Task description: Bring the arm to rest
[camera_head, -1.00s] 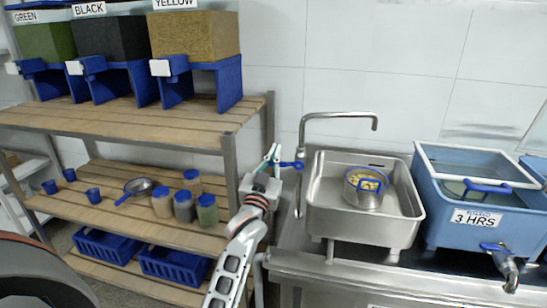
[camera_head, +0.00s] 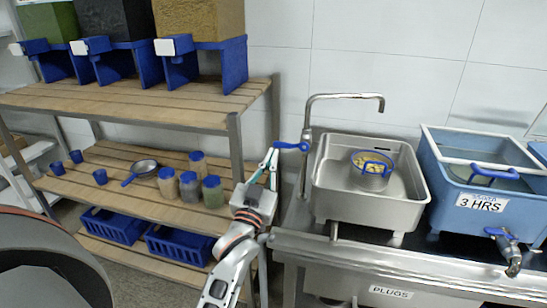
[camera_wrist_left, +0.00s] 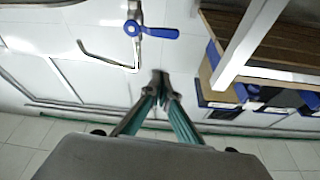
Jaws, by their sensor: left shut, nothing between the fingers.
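My left arm (camera_head: 235,262) reaches up from the bottom of the head view. Its left gripper (camera_head: 272,160) points up between the wooden shelf and the sink, just left of and below the blue tap handle (camera_head: 290,147). In the left wrist view the gripper's fingertips (camera_wrist_left: 159,80) come together with nothing held. The blue tap handle (camera_wrist_left: 152,31) shows beyond them, apart from the fingertips in that view. My right gripper is not in view.
The wooden shelf (camera_head: 140,112) on the left holds bins, jars, cups and a pan. Blue baskets (camera_head: 180,243) sit below.

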